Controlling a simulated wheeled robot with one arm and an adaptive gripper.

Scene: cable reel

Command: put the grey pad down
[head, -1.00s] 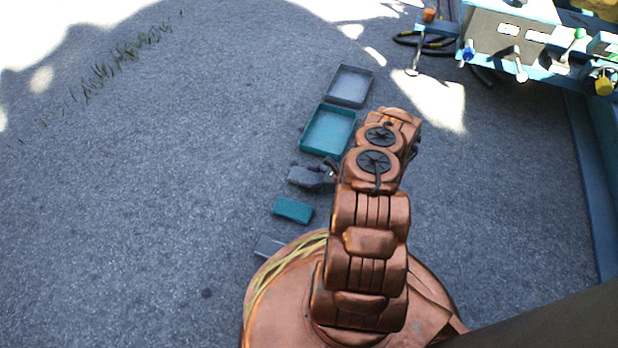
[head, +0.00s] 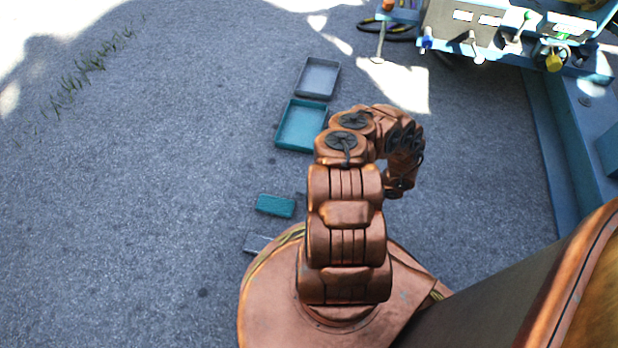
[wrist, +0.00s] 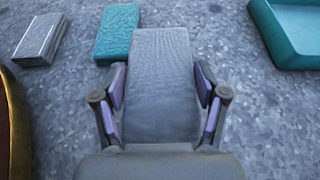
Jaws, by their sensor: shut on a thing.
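My gripper (wrist: 162,98) is shut on a grey pad (wrist: 164,65), with one finger on each side of it in the wrist view. The pad points away from the gripper and overlaps the near edge of a teal block in the picture. Its height above the ground is hard to judge. In the head view my arm hides the gripper and the held pad.
The teal block (head: 275,205) and another grey block (head: 257,243) lie on the paving beside my base. A teal tray (head: 281,137) and a grey tray (head: 318,64) lie farther off, looking empty. Blue machinery (head: 470,45) stands at the upper right.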

